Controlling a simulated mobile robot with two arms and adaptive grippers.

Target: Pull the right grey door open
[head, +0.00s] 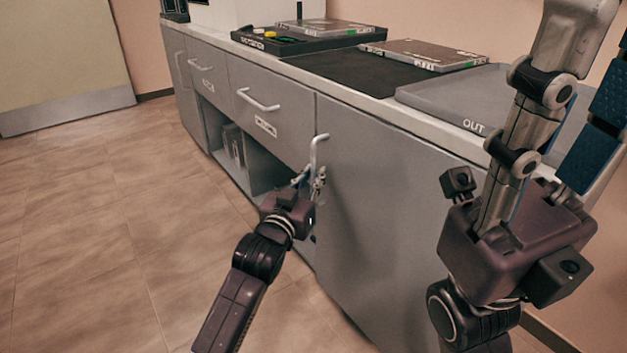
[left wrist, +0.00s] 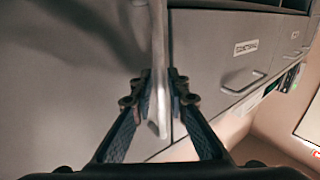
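The right grey door (head: 385,215) is the wide flat panel on the right part of the cabinet front, and it looks closed. Its upright light-metal handle (head: 319,150) is near the panel's left edge. My left gripper (head: 311,180) is at the handle's lower part. In the left wrist view the handle (left wrist: 158,55) stands between the two fingers (left wrist: 160,88), which close in on both sides of it. My right gripper is near the camera at the right, pointing up. Its fingers (head: 580,85) are apart with nothing between them; the tips are cut off by the frame.
The countertop holds a black tray (head: 300,40), a dark mat (head: 350,70), a flat case (head: 425,54) and a grey OUT tray (head: 445,100). Left of the door are drawers (head: 265,110) and an open shelf (head: 255,165). The tiled floor (head: 100,240) at the left is clear.

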